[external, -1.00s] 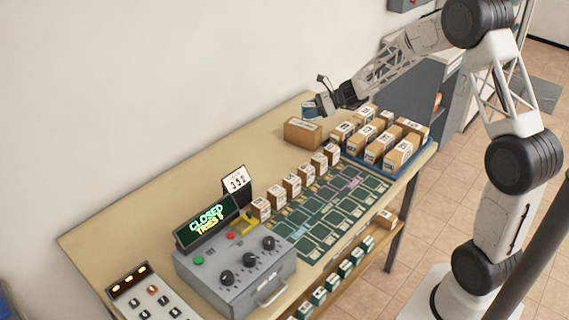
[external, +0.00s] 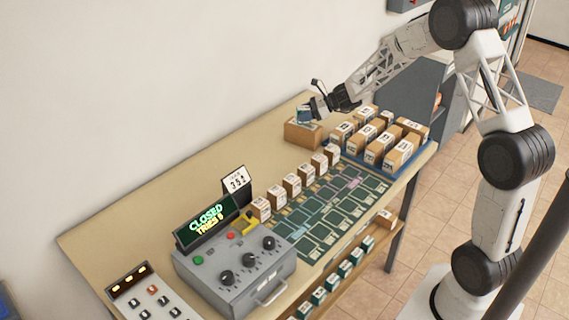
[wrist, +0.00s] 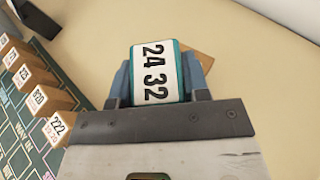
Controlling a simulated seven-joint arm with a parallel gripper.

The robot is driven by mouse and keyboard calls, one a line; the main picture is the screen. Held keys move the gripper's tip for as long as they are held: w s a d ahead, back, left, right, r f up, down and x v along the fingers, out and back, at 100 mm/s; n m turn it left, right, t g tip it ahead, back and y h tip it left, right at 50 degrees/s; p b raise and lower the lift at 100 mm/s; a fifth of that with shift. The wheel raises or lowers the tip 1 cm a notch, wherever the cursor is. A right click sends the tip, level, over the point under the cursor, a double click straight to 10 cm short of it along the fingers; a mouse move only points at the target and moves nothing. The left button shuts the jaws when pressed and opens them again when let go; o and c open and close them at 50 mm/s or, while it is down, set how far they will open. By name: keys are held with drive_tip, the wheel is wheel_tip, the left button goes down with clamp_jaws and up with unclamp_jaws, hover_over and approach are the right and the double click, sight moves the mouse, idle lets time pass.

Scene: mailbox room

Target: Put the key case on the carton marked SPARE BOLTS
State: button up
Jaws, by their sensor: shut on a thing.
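My gripper (external: 316,106) is shut on a small teal case with a white label, the key case (external: 304,116). In the wrist view the case (wrist: 157,72) sits between the two blue-grey fingers, and its label reads "24 32". A brown carton (external: 302,136) stands on the table's back part, directly below the case in the external view. A corner of the carton (wrist: 204,53) shows behind the case in the wrist view. Its marking cannot be read here. I cannot tell whether the case touches the carton's top.
A blue tray (external: 384,173) of several labelled boxes is just right of the carton. A row of small numbered boxes (external: 291,186) runs beside a green slotted board (external: 318,220). A grey control box (external: 235,268) stands nearer. The table (external: 180,175) along the wall is clear.

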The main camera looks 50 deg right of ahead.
drive_tip(key=shift+f, duration=0.5)
drive_tip(key=shift+f, duration=0.15)
drive_tip(key=o, duration=1)
drive_tip(key=shift+c, duration=0.2)
drive_tip(key=v, duration=1.2)
